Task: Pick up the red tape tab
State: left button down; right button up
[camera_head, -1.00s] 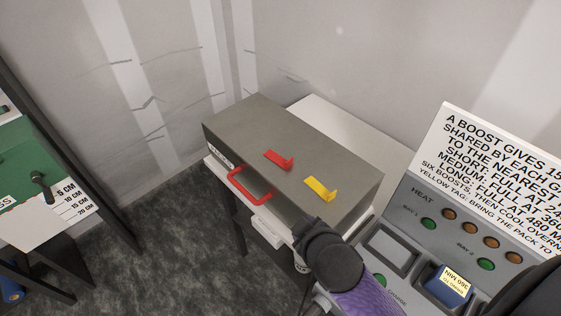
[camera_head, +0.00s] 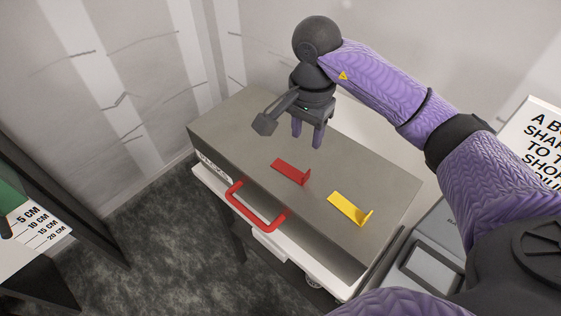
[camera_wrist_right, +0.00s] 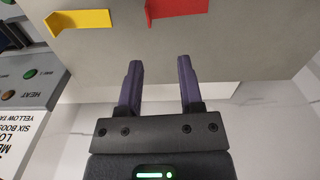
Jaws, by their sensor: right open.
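The red tape tab (camera_head: 289,172) lies on top of the grey box, with its right end bent upward. It also shows at the top edge of the right wrist view (camera_wrist_right: 177,8), ahead of the fingertips and cut off by the frame. A yellow tab (camera_head: 347,208) of the same shape lies to its right on the box, and also shows in the wrist view (camera_wrist_right: 80,19). My right gripper (camera_head: 307,146) hangs above the box, behind the red tab and apart from it. Its two purple fingers are open and empty. My left gripper is not in view.
The grey box (camera_head: 240,122) stands on a white table and has a red handle (camera_head: 252,212) on its front. A grey control panel (camera_head: 432,258) with a white sign (camera_head: 538,140) is at right. A dark-framed stand with a marked board (camera_head: 38,228) is at left.

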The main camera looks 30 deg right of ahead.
send_over(307, 173)
notch_tip(307, 173, down, 4)
jog(key=shift+f, duration=0.1)
notch_tip(307, 173, down, 5)
jog(key=shift+r+p, duration=0.2)
jog(key=shift+p, duration=0.1)
jog(key=shift+f, duration=0.15)
jog(key=c, duration=0.5)
grip_shut()
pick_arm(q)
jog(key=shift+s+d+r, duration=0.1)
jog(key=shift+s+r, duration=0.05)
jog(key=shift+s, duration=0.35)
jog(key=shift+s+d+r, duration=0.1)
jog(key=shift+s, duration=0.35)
